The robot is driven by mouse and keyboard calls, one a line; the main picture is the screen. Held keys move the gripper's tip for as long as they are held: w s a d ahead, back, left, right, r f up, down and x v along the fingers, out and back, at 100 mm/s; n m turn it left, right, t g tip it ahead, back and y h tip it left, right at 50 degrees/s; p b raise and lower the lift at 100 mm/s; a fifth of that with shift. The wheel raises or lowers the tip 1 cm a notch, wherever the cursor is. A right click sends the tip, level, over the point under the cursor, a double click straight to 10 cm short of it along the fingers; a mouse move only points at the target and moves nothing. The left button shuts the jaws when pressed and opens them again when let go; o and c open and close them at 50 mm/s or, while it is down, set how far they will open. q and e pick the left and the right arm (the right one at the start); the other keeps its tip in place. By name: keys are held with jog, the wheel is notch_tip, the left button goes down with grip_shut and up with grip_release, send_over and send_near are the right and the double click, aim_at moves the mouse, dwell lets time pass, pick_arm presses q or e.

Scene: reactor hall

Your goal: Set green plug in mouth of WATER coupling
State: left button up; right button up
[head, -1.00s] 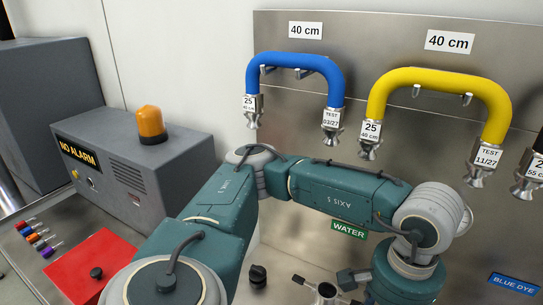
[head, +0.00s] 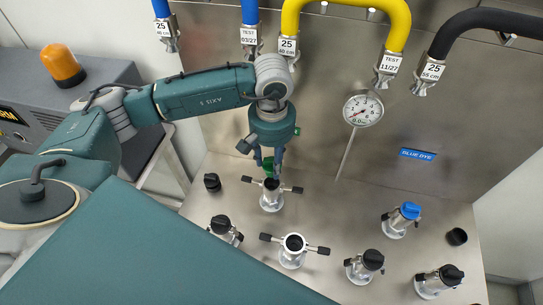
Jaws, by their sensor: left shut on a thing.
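My left gripper (head: 268,157) points down, shut on the green plug (head: 268,166), which shows as a small patch of green between the fingers. The plug is just above the WATER coupling (head: 271,200), a metal fitting with two dark side levers. The coupling's dark mouth (head: 271,184) shows right below the fingers. I cannot tell whether the plug touches the mouth. The WATER label is largely hidden behind my wrist. My right gripper is not in view.
A second open coupling (head: 292,255) stands in front. Black-capped couplings and a blue-capped coupling (head: 396,226) stand around. Loose black caps (head: 212,182) lie on the steel deck. A gauge (head: 363,110) and hoses (head: 345,8) are behind. Part of my arm covers the lower left.

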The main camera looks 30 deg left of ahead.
pick_arm(q)
jog(key=shift+f+b, duration=0.9)
jog(key=shift+f, duration=1.45)
jog(key=shift+f+b, duration=0.45)
jog(key=shift+f, duration=1.55)
jog(key=shift+s+b, duration=0.1)
jog(key=shift+b, duration=0.45)
jog(key=shift+s+f, duration=0.1)
jog(key=shift+s, duration=0.05)
jog(key=o, duration=1.2)
jog(key=shift+w, duration=0.25)
